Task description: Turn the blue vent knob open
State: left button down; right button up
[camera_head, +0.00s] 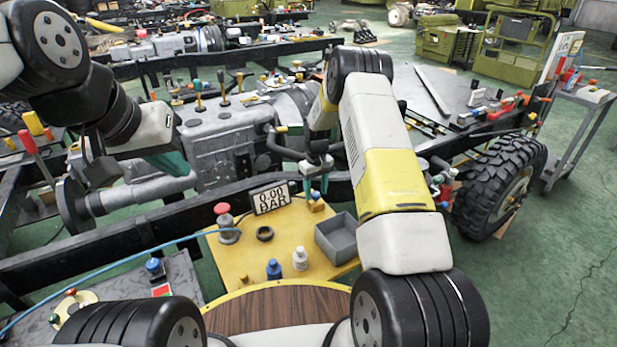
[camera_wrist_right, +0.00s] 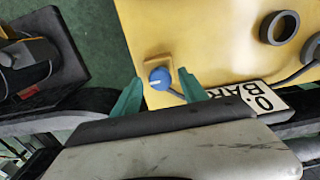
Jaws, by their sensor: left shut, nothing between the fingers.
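The blue knob (camera_wrist_right: 160,77) with a white mark sits on a small yellowish block (camera_wrist_right: 157,64) at the edge of the yellow board (camera_wrist_right: 210,45). In the head view the knob (camera_head: 316,196) is partly hidden by my right gripper (camera_head: 316,184). My right gripper (camera_wrist_right: 159,92) is open, its green fingers apart on either side of the knob; contact cannot be told. My left gripper (camera_head: 178,168) is shut and empty, over the grey machinery to the left. A display (camera_head: 271,199) on the board reads 0.00 BAR.
Another blue knob (camera_head: 154,267) stands at lower left.

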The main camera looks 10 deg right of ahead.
jog(key=shift+r, duration=3.9)
jog(key=shift+r, duration=0.1)
notch_tip(320, 180, up, 14)
jog(key=r+m+t, duration=0.1)
send_over(316, 194)
jog(key=s, duration=0.5)
jog(key=s+r+m+t+y, duration=0.1)
jog(key=s+r+t, duration=0.1)
jog(key=s+r, duration=0.85)
jog(key=s+r+m+t, duration=0.1)
jog(key=s+r, duration=0.1)
jog(key=s, duration=0.8)
jog(key=s+r+m+t+y, duration=0.1)
jog(key=s+r+t, duration=0.1)
jog(key=s, duration=0.9)
jog(key=shift+s+a+r, duration=0.2)
jog(key=shift+a+r, duration=0.2)
jog(key=shift+r, duration=0.25)
